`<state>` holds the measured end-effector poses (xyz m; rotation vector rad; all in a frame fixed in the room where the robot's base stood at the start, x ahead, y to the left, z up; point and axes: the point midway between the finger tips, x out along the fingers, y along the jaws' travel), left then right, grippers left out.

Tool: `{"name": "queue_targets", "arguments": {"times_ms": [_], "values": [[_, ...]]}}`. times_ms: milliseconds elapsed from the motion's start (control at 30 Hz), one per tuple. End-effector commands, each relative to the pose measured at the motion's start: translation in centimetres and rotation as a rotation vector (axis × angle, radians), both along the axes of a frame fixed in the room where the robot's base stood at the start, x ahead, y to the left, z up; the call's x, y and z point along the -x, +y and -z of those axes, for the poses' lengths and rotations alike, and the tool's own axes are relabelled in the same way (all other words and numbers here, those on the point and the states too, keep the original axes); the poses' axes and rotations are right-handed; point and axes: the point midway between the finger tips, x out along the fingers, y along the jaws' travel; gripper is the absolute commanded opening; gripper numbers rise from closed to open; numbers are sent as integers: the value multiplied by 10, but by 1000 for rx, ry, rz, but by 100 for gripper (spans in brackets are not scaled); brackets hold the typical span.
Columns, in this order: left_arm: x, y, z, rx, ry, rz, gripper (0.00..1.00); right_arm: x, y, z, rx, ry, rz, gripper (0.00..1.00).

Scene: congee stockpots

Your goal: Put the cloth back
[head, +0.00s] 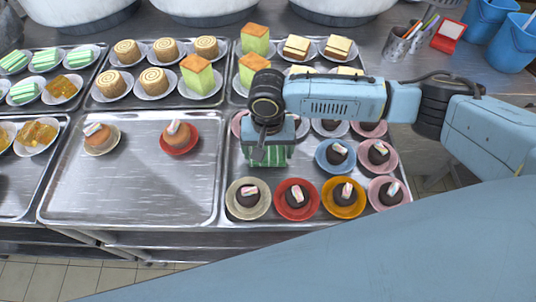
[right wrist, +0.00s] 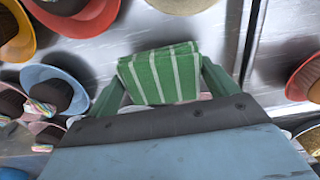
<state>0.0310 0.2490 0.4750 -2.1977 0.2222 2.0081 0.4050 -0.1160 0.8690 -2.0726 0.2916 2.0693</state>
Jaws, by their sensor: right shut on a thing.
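A green cloth with white stripes (head: 268,155) hangs from my right gripper (head: 267,140) in the head view, above the back left part of the right front tray. In the right wrist view the folded cloth (right wrist: 162,75) sits between the two green fingers of my right gripper (right wrist: 160,85), which are shut on it. The gripper points down and hides some of the saucers beneath it. Whether the cloth touches anything below cannot be told. My left gripper is not in view.
The right front tray (head: 318,222) holds several chocolate cakes on coloured saucers. The middle front tray (head: 130,200) has two cakes at its back and bare metal in front. Filled trays, stockpots (head: 345,8), a utensil cup (head: 398,45) and blue buckets (head: 510,45) stand behind.

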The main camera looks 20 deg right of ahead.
Motion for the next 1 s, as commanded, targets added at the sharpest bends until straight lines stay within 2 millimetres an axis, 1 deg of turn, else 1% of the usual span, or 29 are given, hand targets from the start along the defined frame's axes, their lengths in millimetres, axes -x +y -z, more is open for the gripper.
{"name": "queue_targets", "arguments": {"times_ms": [33, 133, 500, 533, 600, 633, 867, 933, 1000], "values": [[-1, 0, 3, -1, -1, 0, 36, 0, 0, 10, 1, 2, 0, 61], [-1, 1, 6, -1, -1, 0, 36, 0, 0, 23, 2, 2, -1, 61], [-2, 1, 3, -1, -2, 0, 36, 0, 0, 26, 0, 2, 0, 61], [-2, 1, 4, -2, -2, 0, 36, 0, 0, 27, 1, 1, -1, 88], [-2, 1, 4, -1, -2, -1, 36, 0, 0, 26, 1, 0, -1, 98], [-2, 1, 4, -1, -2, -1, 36, 0, 0, 26, 1, 1, -1, 100], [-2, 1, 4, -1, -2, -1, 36, 0, 0, 25, 0, 0, -1, 100], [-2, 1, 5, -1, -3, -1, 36, 0, 0, 22, 0, -1, -1, 100], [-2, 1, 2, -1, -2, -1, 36, 0, 0, 13, 0, 0, -1, 100]]}}
